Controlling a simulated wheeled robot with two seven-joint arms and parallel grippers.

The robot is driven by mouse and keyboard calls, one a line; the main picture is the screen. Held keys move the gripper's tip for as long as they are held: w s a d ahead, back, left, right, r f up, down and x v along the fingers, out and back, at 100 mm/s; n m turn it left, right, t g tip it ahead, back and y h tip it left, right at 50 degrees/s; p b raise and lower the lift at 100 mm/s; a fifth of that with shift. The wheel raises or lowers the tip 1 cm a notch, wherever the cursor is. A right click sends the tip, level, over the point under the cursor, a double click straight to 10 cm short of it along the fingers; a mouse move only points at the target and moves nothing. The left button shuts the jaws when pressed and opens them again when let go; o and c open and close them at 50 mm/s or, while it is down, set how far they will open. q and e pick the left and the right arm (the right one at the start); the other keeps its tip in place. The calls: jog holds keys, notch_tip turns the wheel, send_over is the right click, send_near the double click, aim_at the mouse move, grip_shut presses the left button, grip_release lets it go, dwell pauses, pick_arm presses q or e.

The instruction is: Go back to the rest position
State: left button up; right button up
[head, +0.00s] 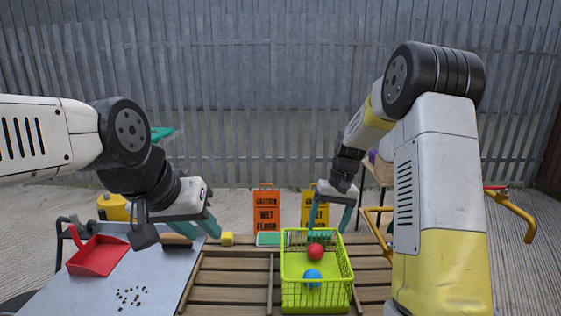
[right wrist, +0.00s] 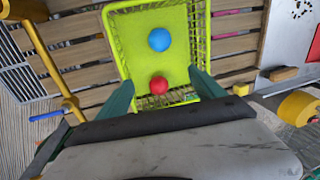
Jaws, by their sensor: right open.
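My right gripper (head: 329,222) is open and empty above the far end of the lime-green basket (head: 318,303). In the right wrist view its two teal fingers (right wrist: 162,88) stand wide apart, with the red ball between them in the picture. The red ball (head: 316,251) and the blue ball (head: 312,278) lie inside the basket, apart from each other. My left gripper (head: 211,228) is at the left, over the edge between the grey board and the wooden slats; its teal fingers show, but their gap is unclear.
A red dustpan (head: 98,256) and scattered dark bits (head: 131,297) lie on the grey board (head: 70,297). A brown-handled brush (head: 177,241) and a yellow block (head: 227,239) are near my left gripper. An orange wet-floor sign (head: 266,211) stands behind the slatted table (head: 235,282).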

jog(key=shift+r, duration=0.2)
jog(key=s+r+t, duration=0.3)
jog(key=s+r, duration=0.8)
jog(key=r, duration=0.2)
jog(key=s+r+t, duration=0.1)
jog(key=s, duration=0.7)
jog(key=s+r+t, duration=0.2)
jog(key=s, duration=0.6)
jog(key=shift+r, duration=0.25)
jog(key=shift+d, duration=0.1)
jog(key=shift+c, duration=0.2)
